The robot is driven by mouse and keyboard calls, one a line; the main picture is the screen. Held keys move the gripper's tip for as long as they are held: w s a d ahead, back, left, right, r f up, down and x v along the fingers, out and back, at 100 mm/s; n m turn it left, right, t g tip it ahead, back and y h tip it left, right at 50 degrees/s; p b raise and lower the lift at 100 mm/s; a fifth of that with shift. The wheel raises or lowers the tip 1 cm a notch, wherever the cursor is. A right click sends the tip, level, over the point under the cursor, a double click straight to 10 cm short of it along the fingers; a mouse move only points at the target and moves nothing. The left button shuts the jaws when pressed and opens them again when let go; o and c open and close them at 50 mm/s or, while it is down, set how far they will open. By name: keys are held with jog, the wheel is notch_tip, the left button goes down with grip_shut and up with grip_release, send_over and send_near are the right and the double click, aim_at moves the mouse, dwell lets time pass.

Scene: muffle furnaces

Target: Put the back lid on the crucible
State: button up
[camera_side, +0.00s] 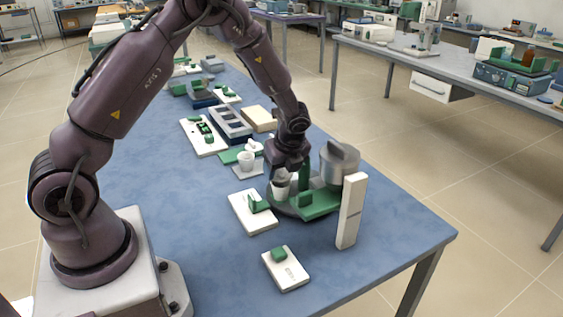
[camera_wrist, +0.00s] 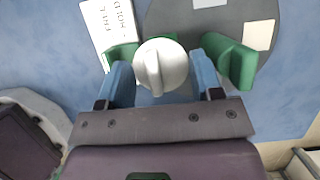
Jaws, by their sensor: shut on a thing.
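My gripper (camera_side: 281,172) is low over the near left edge of a grey round base (camera_side: 290,209). In the wrist view, its two blue fingers (camera_wrist: 163,82) stand on either side of a round white lid (camera_wrist: 174,62) with a raised ridge across its top. The fingers are shut on it. A white tapered crucible (camera_side: 280,190) shows just below the fingers in the side view. I cannot tell whether the lid touches it. Another white cup-shaped piece (camera_side: 246,159) stands to the left.
A grey cylinder (camera_side: 340,163) and upright white block (camera_side: 350,211) stand close right of my gripper. Green blocks (camera_wrist: 236,62) flank the lid. White plates (camera_side: 253,213) (camera_side: 286,270) lie nearer. The blue table (camera_side: 400,240) is clear at right.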

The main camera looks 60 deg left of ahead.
jog(key=shift+f, duration=0.2)
dwell(0.5)
jog(key=shift+f, duration=0.75)
jog(key=o, duration=1.1)
jog(key=shift+c, duration=0.2)
jog(key=shift+o, duration=0.2)
jog(key=shift+w+r, duration=0.1)
jog(key=shift+o, duration=0.3)
jog(key=shift+w+r, duration=0.1)
jog(key=shift+r, duration=1.85)
jog(key=shift+s+r, duration=0.2)
jog(key=shift+r, duration=1.85)
